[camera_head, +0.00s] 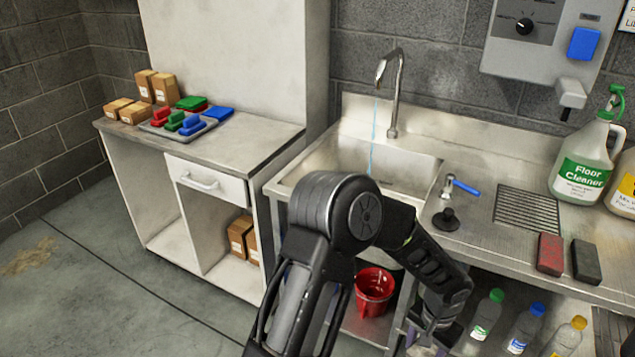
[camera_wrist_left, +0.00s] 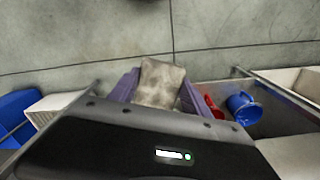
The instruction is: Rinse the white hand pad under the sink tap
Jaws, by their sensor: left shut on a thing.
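The white hand pad (camera_wrist_left: 160,82) shows in the left wrist view as a greyish-white block with brown stains. My left gripper (camera_wrist_left: 158,96) is shut on it, with a purple finger on each side. In the head view my left arm bends down in front of the counter, with the gripper (camera_head: 428,338) low at the bottom edge, below the sink. I cannot make out the pad there. The sink basin (camera_head: 335,160) is at the middle. The tap (camera_head: 396,90) above it runs a thin blue stream. My right gripper is not in view.
A small blue-handled valve (camera_head: 460,185) stands right of the basin. A red block (camera_head: 550,254) and a dark block (camera_head: 585,262) lie near the counter's front edge. A red bucket (camera_head: 374,290) and several bottles stand below. A tray of coloured pads (camera_head: 205,127) sits on the left cabinet.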

